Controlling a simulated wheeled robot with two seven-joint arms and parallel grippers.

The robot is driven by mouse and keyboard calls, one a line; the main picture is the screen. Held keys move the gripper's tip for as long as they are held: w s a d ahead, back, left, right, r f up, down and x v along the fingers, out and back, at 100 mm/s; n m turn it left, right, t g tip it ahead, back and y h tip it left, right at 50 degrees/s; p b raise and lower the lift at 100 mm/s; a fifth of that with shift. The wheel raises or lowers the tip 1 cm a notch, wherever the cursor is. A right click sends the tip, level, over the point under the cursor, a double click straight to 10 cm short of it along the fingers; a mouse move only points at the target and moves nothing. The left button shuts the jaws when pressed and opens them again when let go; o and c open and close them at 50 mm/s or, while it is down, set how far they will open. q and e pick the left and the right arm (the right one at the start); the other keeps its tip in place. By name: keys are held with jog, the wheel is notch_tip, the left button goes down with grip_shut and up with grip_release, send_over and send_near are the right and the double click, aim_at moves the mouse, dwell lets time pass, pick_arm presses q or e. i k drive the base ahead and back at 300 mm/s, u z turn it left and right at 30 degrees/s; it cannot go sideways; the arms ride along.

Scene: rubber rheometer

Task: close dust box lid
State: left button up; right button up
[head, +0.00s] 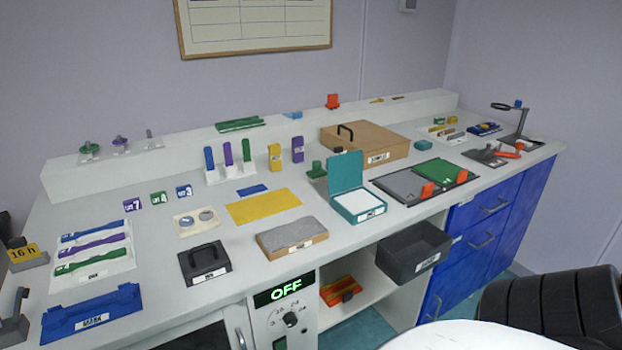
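A teal box (358,205) with an open lid stands on the counter, right of the middle in the head view. Its lid (346,171) stands roughly upright at the back edge. A pale white surface shows inside the box, and a small white label is on its front. It is the only box in view with a raised hinged lid; I cannot read its label. Neither of my grippers shows in the head view, so their state is hidden.
Grey and green panels with orange handles (427,190) lie close to the box's right. A brown box with a black handle (364,145) stands behind it. A grey slab (291,237) lies to the front left. A dark open bin (413,255) sits below the counter edge.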

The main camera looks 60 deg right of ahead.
aim_at(344, 170)
jog(key=u, duration=0.25)
jog(key=i, duration=0.5)
jog(key=z, duration=2.55)
